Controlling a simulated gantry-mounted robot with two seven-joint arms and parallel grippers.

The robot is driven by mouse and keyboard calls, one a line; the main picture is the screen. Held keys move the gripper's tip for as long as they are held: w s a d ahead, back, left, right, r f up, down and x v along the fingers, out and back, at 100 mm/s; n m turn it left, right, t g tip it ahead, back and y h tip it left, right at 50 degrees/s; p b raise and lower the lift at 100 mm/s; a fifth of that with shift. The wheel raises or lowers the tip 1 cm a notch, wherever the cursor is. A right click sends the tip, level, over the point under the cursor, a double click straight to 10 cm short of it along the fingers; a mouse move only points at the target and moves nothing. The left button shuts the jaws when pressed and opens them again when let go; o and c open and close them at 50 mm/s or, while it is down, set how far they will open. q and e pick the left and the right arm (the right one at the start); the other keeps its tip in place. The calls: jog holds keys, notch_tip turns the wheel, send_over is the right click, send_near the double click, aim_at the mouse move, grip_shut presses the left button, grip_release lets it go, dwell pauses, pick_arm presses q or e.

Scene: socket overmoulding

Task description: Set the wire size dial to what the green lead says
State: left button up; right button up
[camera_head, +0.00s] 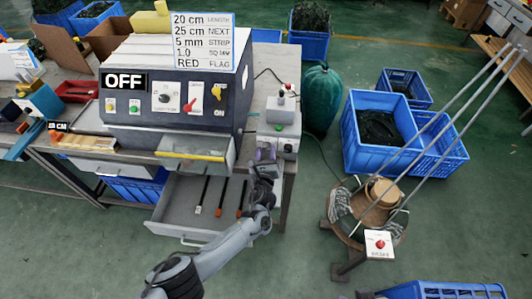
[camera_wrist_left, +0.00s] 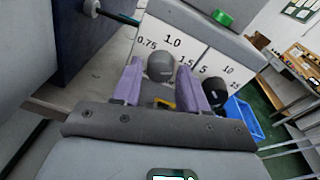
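My left gripper (camera_head: 265,160) is at the front of the small white box (camera_head: 284,148) right of the machine. In the left wrist view its two purple fingers (camera_wrist_left: 160,68) stand open on either side of a grey round knob (camera_wrist_left: 160,66), with narrow gaps. The scale around this knob reads 0.75, 1.0 and 1.5, with 1.0 above the knob. A black knob (camera_wrist_left: 206,88) beside it has a scale with 5, 10 and 15. The knob's pointer is not clear. A card (camera_head: 203,42) on the machine reads "1.0". No clearly identifiable green lead shows.
The machine (camera_head: 175,75) shows an "OFF" sign. Below it an open drawer (camera_head: 188,233) holds several dark rods. A green button (camera_wrist_left: 222,17) tops the small box. Blue crates (camera_head: 352,150) and a reel stand (camera_head: 375,210) occupy the floor at right.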

pick_arm(q)
jog(key=shift+o, duration=1.2)
jog(key=shift+r, duration=0.1)
jog(key=shift+s+p, duration=0.3)
jog(key=shift+p, duration=0.05)
jog(key=s+p, duration=0.5)
jog(key=s, duration=0.5)
jog(key=shift+r, duration=0.4)
jog(key=shift+s, duration=0.1)
